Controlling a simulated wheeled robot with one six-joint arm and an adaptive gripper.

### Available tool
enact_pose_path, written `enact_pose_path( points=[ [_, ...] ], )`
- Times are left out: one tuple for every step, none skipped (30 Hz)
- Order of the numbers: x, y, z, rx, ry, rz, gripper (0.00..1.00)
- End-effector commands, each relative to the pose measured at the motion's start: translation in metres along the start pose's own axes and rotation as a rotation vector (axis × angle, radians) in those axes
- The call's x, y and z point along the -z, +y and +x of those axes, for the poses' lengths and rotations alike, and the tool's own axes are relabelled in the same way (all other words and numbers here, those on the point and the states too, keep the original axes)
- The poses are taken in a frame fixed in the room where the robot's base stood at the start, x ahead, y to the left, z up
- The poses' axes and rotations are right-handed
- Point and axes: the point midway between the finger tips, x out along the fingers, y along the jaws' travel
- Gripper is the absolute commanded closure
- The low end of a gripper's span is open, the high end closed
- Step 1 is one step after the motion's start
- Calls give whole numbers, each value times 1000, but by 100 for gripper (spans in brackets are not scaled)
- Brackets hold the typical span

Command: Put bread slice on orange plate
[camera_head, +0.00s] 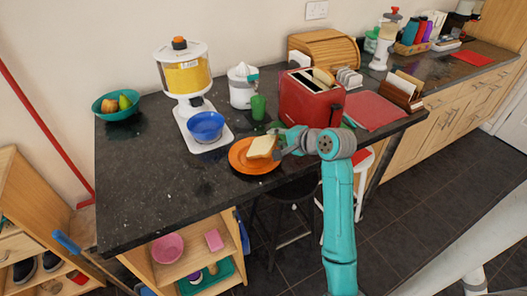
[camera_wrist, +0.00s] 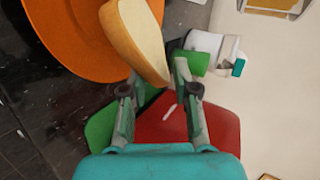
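The bread slice (camera_head: 262,146) is pale with a brown crust and sits tilted at the tip of my gripper (camera_head: 283,143), over the right part of the orange plate (camera_head: 238,163). In the wrist view the bread slice (camera_wrist: 148,35) has its lower end between the two fingertips of my gripper (camera_wrist: 158,73), which look closed on it. The orange plate (camera_wrist: 75,30) fills the upper left there, partly behind the slice. I cannot tell whether the slice touches the plate.
A red toaster (camera_head: 308,100) stands close behind my gripper, with a green cup (camera_head: 258,107) to its left. A blue bowl (camera_head: 206,125) sits under a cereal dispenser (camera_head: 184,72). A teal fruit bowl (camera_head: 118,107) stands far left. The counter's front left is clear.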

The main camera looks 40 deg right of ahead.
Motion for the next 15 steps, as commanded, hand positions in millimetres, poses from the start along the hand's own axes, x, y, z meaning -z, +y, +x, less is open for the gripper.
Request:
enact_pose_path(
  points=[
    [0, 0, 0, 0, 0, 0, 71],
    [0, 0, 0, 0, 0, 0, 71],
    [0, 0, 0, 0, 0, 0, 71],
    [0, 0, -1, 0, 0, 0, 71],
    [0, 0, -2, 1, 1, 0, 71],
    [0, 0, -5, 1, 1, 0, 71],
    [1, 0, -8, 1, 1, 0, 71],
    [1, 0, -10, 2, 2, 0, 71],
    [1, 0, -14, 2, 2, 1, 71],
    [1, 0, -18, 1, 2, 1, 71],
    [1, 0, -21, 1, 2, 0, 71],
    [1, 0, -25, 1, 2, 0, 71],
    [1, 0, -28, 1, 3, 0, 71],
    [1, 0, -31, 1, 3, 0, 71],
    [1, 0, -35, 2, 2, 0, 71]
  ],
)
